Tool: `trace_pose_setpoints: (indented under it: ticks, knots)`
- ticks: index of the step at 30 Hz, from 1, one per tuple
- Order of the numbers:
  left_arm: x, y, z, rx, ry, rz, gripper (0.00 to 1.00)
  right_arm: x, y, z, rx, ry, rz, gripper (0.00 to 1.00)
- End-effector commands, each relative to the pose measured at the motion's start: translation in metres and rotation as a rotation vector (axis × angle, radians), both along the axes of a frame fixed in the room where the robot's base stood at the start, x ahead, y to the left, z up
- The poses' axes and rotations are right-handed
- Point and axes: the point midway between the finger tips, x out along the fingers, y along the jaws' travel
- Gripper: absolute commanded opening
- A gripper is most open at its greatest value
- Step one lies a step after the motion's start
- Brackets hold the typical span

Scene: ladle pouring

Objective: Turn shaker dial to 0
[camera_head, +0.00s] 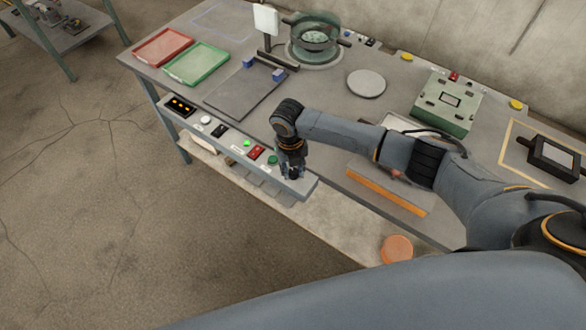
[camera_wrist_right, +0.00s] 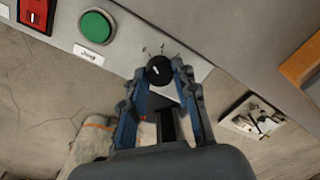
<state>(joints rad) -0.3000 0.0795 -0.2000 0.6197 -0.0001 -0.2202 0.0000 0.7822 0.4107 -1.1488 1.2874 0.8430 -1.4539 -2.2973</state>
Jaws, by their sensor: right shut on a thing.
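The shaker dial (camera_wrist_right: 158,70) is a small black round knob on the front panel's sloping grey face, seen in the right wrist view. Small printed marks sit in an arc above it, and a light line shows on its face; I cannot read its exact setting. My right gripper (camera_wrist_right: 160,76) has its fingertips on both sides of the dial and is shut on it. In the head view my right gripper (camera_head: 292,172) is at the right end of the front panel (camera_head: 308,187) and hides the dial. My left gripper is not in view.
A green Jog button (camera_wrist_right: 96,26) and a red rocker switch (camera_wrist_right: 33,12) sit left of the dial. On the table are a red tray (camera_head: 162,47), a green tray (camera_head: 196,64), a glass-sided shaker (camera_head: 314,35) and a green box (camera_head: 446,100). An orange disc (camera_head: 397,248) lies near the front.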

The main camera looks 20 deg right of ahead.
Motion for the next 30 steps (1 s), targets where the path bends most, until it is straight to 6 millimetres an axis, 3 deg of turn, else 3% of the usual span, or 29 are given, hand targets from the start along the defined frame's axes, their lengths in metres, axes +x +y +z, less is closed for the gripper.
trace_pose_setpoints:
  ticks: [9, 25, 26, 29, 30]
  knots:
    - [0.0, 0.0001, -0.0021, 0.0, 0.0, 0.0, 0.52, -0.0002, -0.0002, -0.0004, 0.0, 0.0, 0.122, 0.0]
    - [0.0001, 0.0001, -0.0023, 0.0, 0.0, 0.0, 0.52, -0.0005, 0.0001, -0.0003, 0.0, 0.0, 0.148, 0.0]
    - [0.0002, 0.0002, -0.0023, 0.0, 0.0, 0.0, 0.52, -0.0005, 0.0, -0.0003, 0.0, 0.0, 0.147, 0.31]
    - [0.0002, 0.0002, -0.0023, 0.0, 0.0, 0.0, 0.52, -0.0005, 0.0, -0.0002, 0.0, 0.0, 0.147, 0.51]
    - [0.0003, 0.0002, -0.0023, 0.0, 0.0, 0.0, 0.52, -0.0005, 0.0, -0.0002, 0.0, 0.0, 0.147, 0.52]
